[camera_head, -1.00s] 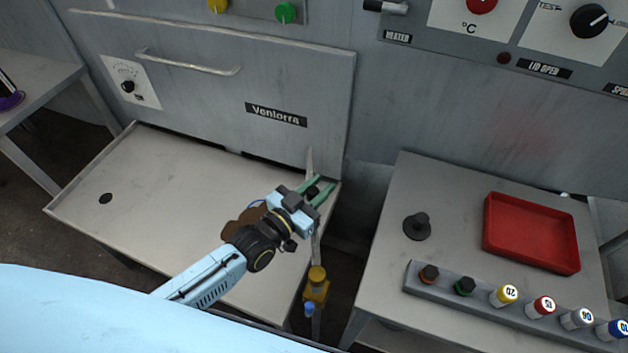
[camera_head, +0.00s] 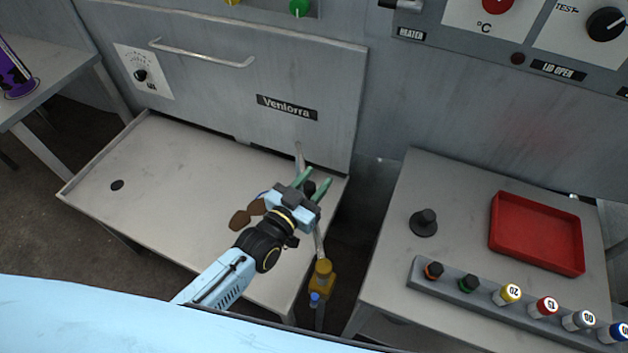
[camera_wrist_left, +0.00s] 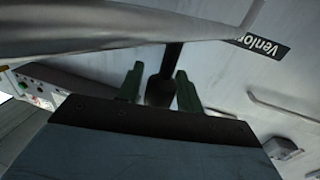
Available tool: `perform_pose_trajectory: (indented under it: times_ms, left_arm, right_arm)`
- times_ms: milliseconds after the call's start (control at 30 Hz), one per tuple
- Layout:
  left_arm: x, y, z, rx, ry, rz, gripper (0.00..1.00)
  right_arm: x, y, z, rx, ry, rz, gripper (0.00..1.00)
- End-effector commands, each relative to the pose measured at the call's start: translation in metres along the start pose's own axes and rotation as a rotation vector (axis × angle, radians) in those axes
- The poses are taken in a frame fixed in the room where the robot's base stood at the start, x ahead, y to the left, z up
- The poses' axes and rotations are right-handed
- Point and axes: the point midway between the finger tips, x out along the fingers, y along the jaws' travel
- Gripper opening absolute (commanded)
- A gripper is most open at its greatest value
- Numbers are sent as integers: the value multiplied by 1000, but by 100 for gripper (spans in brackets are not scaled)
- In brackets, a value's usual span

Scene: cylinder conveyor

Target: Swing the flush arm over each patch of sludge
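The flush arm (camera_head: 299,157) is a thin grey pipe running over the tray's right side from a yellow fitting (camera_head: 322,272). My left gripper (camera_head: 318,176) has its green fingers on both sides of the flush arm's dark upright handle (camera_head: 309,187). In the left wrist view the handle (camera_wrist_left: 160,90) stands between the two fingers and they look closed on it. Brown sludge (camera_head: 240,220) lies on the pale tray (camera_head: 180,190), just left of my left gripper, which hides part of it. My right gripper is out of view.
The "Ventorra" panel (camera_head: 215,85) stands behind the tray. The tray has a dark hole (camera_head: 117,185) at its left. On the right, a grey table (camera_head: 450,200) bears a red tray (camera_head: 535,232), a black knob (camera_head: 424,222) and a rack of coloured caps (camera_head: 480,297).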

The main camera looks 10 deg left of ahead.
Motion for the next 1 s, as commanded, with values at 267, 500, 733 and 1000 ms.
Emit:
perform_pose_trajectory:
  times_ms: [267, 500, 733, 1000]
  left_arm:
    - [0, 0, 0, 1, -1, 1, 47]
    - [-15, 0, 1, 0, -4, 1, 47]
    - [-64, 0, 1, 1, -6, 1, 47]
    - [-116, 0, 0, 0, -3, 1, 47]
  right_arm:
    - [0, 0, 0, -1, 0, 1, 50]
    - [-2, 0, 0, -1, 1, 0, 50]
    - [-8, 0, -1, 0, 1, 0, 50]
    - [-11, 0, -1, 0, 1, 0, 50]
